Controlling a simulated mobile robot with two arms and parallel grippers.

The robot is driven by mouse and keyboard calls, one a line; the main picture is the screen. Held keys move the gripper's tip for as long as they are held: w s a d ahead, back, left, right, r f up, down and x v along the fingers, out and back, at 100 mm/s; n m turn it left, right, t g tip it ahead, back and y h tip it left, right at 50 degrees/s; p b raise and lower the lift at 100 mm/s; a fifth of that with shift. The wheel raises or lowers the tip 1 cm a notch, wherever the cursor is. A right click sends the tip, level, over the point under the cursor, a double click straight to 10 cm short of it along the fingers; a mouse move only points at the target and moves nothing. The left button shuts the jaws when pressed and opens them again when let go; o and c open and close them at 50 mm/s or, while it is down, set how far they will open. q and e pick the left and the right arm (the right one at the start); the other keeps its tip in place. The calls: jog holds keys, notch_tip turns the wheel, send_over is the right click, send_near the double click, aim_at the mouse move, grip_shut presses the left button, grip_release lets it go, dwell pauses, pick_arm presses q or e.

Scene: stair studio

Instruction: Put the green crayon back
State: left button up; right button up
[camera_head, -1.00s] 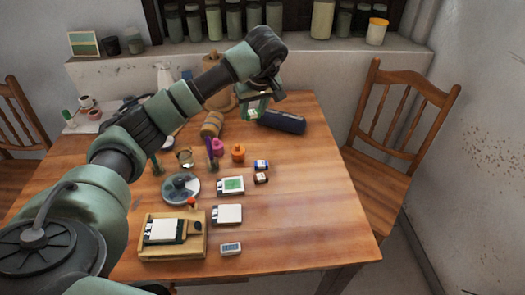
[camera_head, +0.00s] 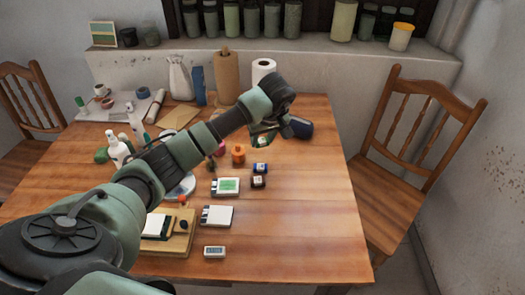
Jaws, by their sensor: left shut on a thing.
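My left gripper (camera_head: 262,141) is low over the back right part of the table, at the left end of a dark blue case (camera_head: 301,127). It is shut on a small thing. Some green shows at the jaws, but I cannot make out a crayon's outline there. The wrist hides the left end of the case, and I cannot tell whether the gripper touches it. My right gripper is not in view.
An orange bottle (camera_head: 238,154), small dark blue jar (camera_head: 260,168) and green-faced card (camera_head: 227,187) stand or lie in front of the gripper. The table's (camera_head: 310,220) front right is clear.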

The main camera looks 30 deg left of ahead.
aim_at(261, 157)
pick_arm(q)
jog(key=shift+f, duration=0.75)
notch_tip(261, 157, down, 4)
jog(key=shift+f, duration=0.1)
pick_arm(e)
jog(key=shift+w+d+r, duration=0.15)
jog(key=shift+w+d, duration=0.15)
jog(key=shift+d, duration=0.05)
pick_arm(q)
jog(key=shift+f, duration=0.1)
jog(key=o, duration=1.2)
jog(key=shift+r, duration=0.4)
jog(key=v, duration=1.1)
jog(key=shift+s+d+r, duration=0.15)
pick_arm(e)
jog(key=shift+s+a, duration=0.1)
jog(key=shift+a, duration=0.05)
